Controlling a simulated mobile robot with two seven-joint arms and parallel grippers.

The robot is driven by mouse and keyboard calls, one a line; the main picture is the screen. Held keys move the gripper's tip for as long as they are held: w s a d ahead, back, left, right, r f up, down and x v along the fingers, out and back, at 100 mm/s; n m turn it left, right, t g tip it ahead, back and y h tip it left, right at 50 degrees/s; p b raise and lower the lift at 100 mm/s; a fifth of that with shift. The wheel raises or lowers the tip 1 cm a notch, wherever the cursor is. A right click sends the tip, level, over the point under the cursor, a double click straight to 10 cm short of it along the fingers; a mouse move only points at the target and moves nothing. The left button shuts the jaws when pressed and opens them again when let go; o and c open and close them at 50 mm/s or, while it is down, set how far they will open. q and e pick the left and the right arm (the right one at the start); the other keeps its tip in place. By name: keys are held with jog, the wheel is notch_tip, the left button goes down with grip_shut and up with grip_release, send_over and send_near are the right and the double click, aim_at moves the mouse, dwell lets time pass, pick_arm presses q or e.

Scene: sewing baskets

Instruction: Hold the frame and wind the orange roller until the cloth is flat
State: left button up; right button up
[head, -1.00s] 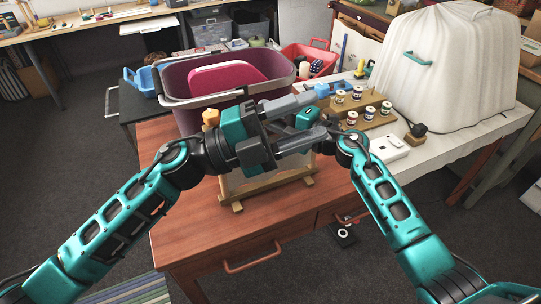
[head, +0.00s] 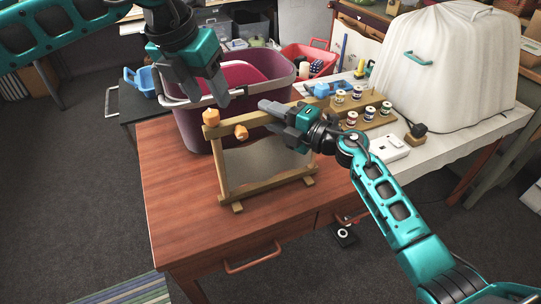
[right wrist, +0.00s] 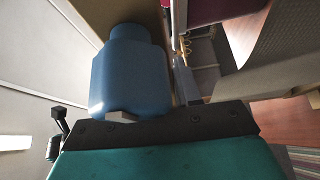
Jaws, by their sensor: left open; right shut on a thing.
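The wooden frame (head: 222,176) stands upright on the red-brown table, with the grey-beige cloth (head: 262,160) inside it.
A purple basket (head: 190,128) stands right behind the frame. A spool rack (head: 372,118) and a white-covered machine (head: 450,70) stand on the pale table at right. The wooden table's front left (head: 170,215) is clear.

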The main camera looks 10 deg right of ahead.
aim_at(209, 113)
pick_arm(q)
jog(key=shift+t+y, duration=0.3)
jog(key=shift+y, duration=0.1)
jog(key=shift+w+a+f, duration=0.1)
jog(key=shift+w+f, duration=0.45)
jog(key=shift+f, duration=0.5)
jog(key=shift+w+a+f, duration=0.1)
jog(key=shift+w+f, duration=0.4)
jog(key=shift+f, duration=0.6)
jog(key=shift+w+a+f, duration=0.1)
jog(key=shift+w+f, duration=0.45)
jog(key=shift+f, duration=0.5)
jog(key=shift+c, duration=0.3)
jog(key=c, duration=0.6)
jog(key=shift+m, duration=0.8)
jog(key=shift+c, duration=0.3)
jog(key=shift+a, duration=0.1)
